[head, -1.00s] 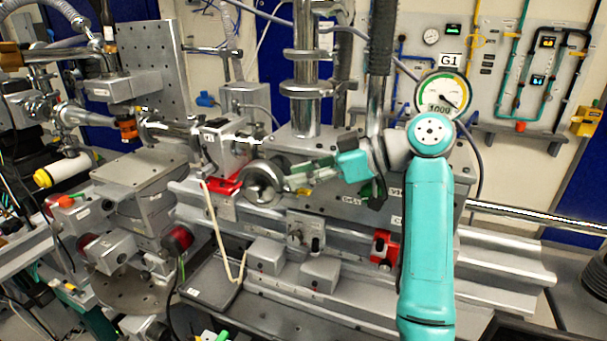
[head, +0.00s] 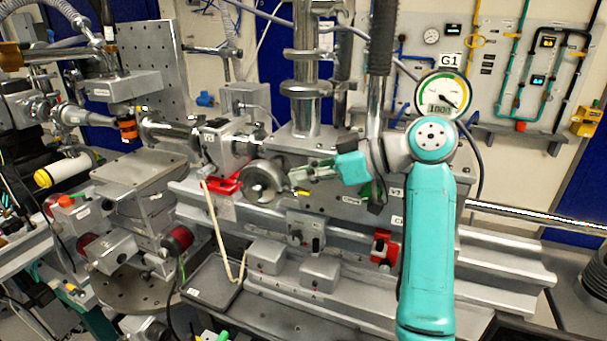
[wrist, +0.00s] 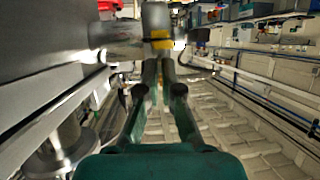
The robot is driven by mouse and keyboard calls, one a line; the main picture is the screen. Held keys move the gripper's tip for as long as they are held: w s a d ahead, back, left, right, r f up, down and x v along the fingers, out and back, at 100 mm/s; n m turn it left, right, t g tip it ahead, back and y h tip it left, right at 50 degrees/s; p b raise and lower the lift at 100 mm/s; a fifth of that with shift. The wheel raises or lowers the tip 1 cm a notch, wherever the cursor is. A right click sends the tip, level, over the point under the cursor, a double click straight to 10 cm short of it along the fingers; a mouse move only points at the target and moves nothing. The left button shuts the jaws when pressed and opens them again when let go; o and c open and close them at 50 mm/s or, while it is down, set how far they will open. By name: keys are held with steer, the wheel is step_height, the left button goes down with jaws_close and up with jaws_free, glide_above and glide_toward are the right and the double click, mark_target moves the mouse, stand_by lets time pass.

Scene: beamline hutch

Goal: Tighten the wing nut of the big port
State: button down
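The big port shows in the head view as a round steel flange (head: 262,181) on the front of the grey chamber. A small yellow part (head: 301,193), seemingly on the wing nut, sits at its right side. In the wrist view the yellow part (wrist: 162,44) is on a grey metal piece straight ahead of the fingertips. My gripper (head: 306,171) is just right of the flange, close to the yellow part and seemingly apart from it. In the wrist view my gripper's fingers (wrist: 160,73) have a narrow empty gap between them. The nut's exact shape is too small to tell.
A red bracket (head: 223,186) and a pale bent rod (head: 219,230) are left of the port. A rail (head: 400,270) with grey blocks runs below. Gauge G1 (head: 442,93) is behind my arm. In the wrist view a grey wall (wrist: 50,50) stands close on the left.

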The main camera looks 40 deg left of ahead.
steer(key=m+t, duration=0.2)
steer(key=s+m+t, duration=0.1)
steer(key=m+t, duration=0.1)
steer(key=t, duration=0.1)
steer(key=shift+m+t+y, duration=0.3)
steer(key=shift+m+y, duration=0.1)
steer(key=shift+s+m+t+h, duration=0.2)
steer(key=shift+m+t+h, duration=0.2)
steer(key=shift+m+t, duration=1.3)
steer(key=shift+t, duration=0.4)
steer(key=c, duration=1.4)
jaws_free()
steer(key=shift+o, duration=0.2)
steer(key=v, duration=1.2)
